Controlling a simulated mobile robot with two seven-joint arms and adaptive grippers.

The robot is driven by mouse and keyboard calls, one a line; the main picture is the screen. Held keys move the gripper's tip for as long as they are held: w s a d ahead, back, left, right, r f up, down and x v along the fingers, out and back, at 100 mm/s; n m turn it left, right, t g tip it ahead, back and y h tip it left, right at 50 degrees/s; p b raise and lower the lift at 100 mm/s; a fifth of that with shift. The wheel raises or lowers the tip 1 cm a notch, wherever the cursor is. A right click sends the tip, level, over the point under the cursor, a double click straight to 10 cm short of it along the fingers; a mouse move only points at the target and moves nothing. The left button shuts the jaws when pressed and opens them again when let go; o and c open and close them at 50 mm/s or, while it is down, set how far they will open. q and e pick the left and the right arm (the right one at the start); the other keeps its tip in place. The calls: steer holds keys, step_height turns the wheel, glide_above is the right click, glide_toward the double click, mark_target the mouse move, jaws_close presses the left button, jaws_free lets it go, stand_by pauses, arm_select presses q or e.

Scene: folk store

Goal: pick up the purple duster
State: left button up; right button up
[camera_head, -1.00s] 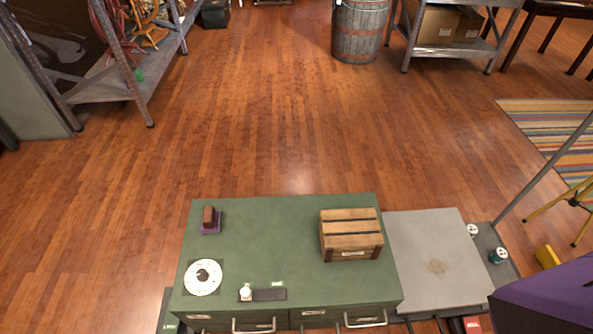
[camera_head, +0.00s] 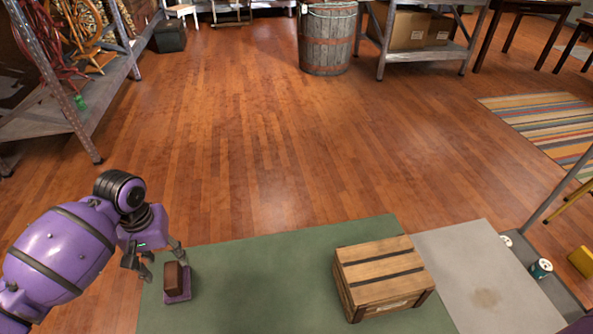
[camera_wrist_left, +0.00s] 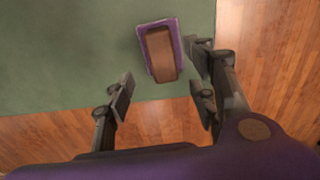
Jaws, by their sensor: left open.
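The purple duster (camera_head: 177,298) lies near the left edge of the green cabinet top (camera_head: 270,270), its brown block-shaped handle on top of a purple base. My left gripper (camera_head: 163,262) is open and empty at the cabinet's back left corner, close beside and behind the duster. In the left wrist view the duster (camera_wrist_left: 160,52) lies just beyond the spread fingers (camera_wrist_left: 162,82), close to the fingers on the right. No finger visibly grips it. My right gripper is not in view.
A wooden crate (camera_head: 383,275) stands on the right part of the cabinet top. A grey surface (camera_head: 480,275) adjoins it on the right, with a small can (camera_head: 541,268) beyond. The cabinet top between duster and crate is clear. Open wooden floor (camera_head: 250,140) lies behind.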

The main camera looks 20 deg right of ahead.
mark_target(170, 274)
arm_select(q)
step_height(170, 274, down, 3)
steer(key=shift+a+f+b, duration=0.15)
steer(key=shift+b, duration=0.55)
step_height(170, 274, down, 4)
steer(key=shift+s+a+f+b, duration=0.1)
steer(key=shift+f+b, duration=0.05)
steer(key=shift+b, duration=1)
steer(key=c, duration=1.3)
